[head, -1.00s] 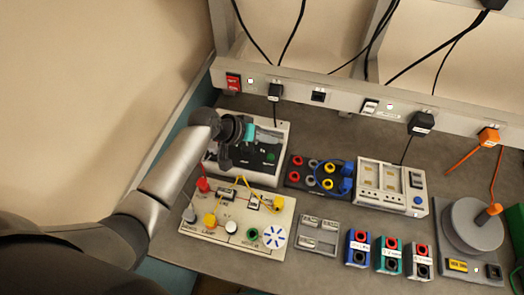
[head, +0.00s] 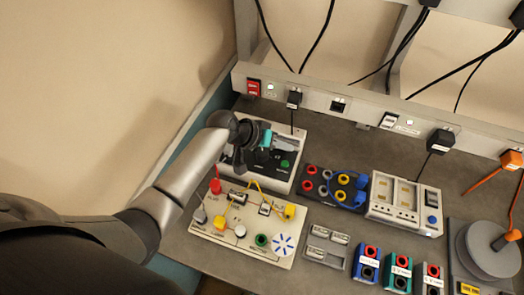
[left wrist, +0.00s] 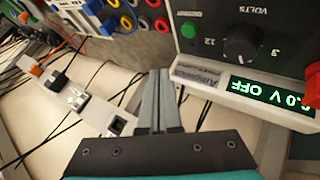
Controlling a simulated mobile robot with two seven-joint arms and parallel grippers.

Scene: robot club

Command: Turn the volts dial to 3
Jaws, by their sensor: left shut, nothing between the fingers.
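The power supply (head: 291,127) stands at the back left of the bench, partly hidden by my left arm in the head view. In the left wrist view its black volts dial (left wrist: 240,46) appears upside down, between the printed 12 and 3. A small pale mark shows on the dial's display side; its exact setting is hard to read. The green display (left wrist: 268,94) reads 0.0 V OFF. My left gripper (head: 292,147) is over the supply in the head view. In the left wrist view its fingers (left wrist: 158,74) are together and empty, beside the supply's casing and apart from the dial.
A cream circuit board (head: 213,233) with yellow leads lies in front of the supply. A black socket panel (head: 325,186) and a grey-white module (head: 405,203) stand to its right. Sockets and plugs line the rail (head: 315,100) behind. A green button (left wrist: 188,30) is near the dial.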

